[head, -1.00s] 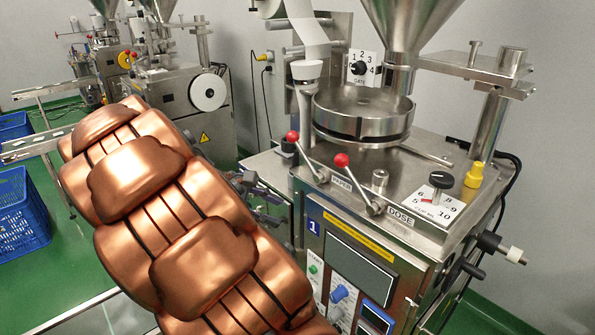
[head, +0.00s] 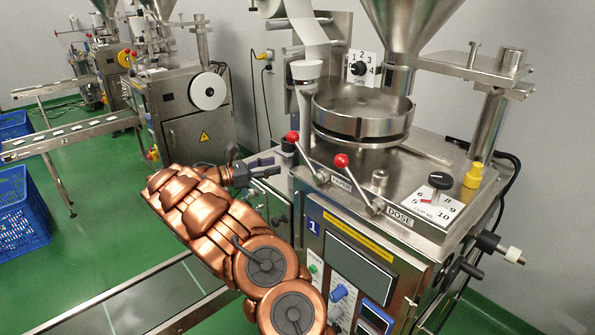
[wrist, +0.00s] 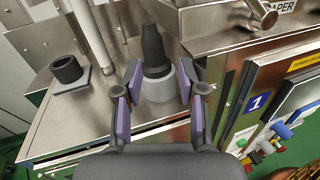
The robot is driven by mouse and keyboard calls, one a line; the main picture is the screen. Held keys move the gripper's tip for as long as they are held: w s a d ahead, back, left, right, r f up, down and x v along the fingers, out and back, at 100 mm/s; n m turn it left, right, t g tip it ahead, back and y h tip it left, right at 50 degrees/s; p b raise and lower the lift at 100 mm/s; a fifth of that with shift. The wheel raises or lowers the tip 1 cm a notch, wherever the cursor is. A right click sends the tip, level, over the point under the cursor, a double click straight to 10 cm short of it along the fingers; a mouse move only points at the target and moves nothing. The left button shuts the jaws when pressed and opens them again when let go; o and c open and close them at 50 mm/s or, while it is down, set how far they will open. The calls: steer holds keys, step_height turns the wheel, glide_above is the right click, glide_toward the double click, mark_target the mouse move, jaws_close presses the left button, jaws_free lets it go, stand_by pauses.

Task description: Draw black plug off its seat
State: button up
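The black plug (wrist: 153,48) is a dark tapered piece standing upright in a light grey round seat (wrist: 158,90) on the metal machine top in the wrist view. In the head view the plug (head: 288,146) shows small at the machine's left corner, just below a red-knobbed lever. My gripper (wrist: 159,76) is open, with one purple-padded finger on each side of the plug and seat. Small gaps seem to show on both sides. In the head view my gripper (head: 268,167) reaches in from the left, its fingertips close beside the plug.
A black hollow collar (wrist: 67,69) on a grey base stands left of the plug. Levers with red knobs (head: 341,161), a steel drum (head: 362,112) and a yellow knob (head: 474,174) crowd the machine top. A control panel (head: 345,270) faces the front.

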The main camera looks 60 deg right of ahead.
mark_target(292, 170)
steer(key=shift+n, duration=0.3)
steer(key=p+x, duration=0.1)
steer(key=x, duration=0.1)
steer(key=p+x, duration=0.1)
steer(key=x, duration=0.1)
steer(key=w+x, duration=0.1)
steer(key=x, duration=0.1)
steer(key=shift+s+d+f+p, duration=0.25)
steer(key=shift+d+p, duration=0.15)
steer(key=shift+d, duration=0.2)
steer(key=shift+s+d, duration=0.3)
steer(key=shift+d, duration=0.25)
jaws_close()
